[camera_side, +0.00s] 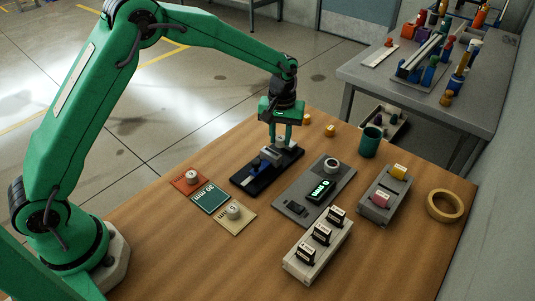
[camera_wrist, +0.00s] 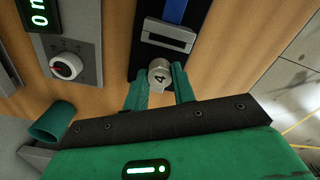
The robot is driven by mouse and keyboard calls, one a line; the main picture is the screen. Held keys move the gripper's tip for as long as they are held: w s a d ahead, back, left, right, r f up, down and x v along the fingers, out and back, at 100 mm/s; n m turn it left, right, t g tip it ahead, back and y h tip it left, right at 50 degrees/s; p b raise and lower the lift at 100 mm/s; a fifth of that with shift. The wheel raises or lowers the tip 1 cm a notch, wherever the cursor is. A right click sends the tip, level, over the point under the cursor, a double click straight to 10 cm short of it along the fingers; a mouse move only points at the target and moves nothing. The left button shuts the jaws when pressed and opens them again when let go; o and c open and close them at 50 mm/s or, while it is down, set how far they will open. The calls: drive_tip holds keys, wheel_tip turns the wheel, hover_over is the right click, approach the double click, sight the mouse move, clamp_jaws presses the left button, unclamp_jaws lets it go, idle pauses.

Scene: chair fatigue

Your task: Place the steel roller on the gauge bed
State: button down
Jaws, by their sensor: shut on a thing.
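My gripper (camera_side: 280,134) is shut on a small steel roller (camera_wrist: 160,73) marked 4, held between its two green fingertips in the wrist view. The gripper is over the far end of a black bed (camera_side: 245,182), apparently the gauge bed, which has a blue strip and a grey steel block (camera_side: 271,153). In the wrist view the roller is just beside the block (camera_wrist: 167,35), at the end of the black bed (camera_wrist: 138,60). I cannot tell whether the roller touches the bed. In the side view the fingers mostly hide it.
Numbered pieces stand on an orange card (camera_side: 178,187) and a beige card (camera_side: 245,222); a green card (camera_side: 210,199) between them is bare. A grey panel (camera_side: 292,195) with a lit display and knob lies right of the bed. A green cup (camera_side: 370,142) stands behind it.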

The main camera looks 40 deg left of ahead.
sight(280, 138)
drive_tip(key=shift+f, duration=1.55)
drive_tip(key=shift+f, duration=0.2)
drive_tip(key=c, duration=1.1)
unclamp_jaws()
drive_tip(key=shift+c, duration=0.2)
drive_tip(key=shift+r, duration=0.15)
wheel_tip(280, 138, up, 12)
drive_tip(key=shift+r, duration=0.1)
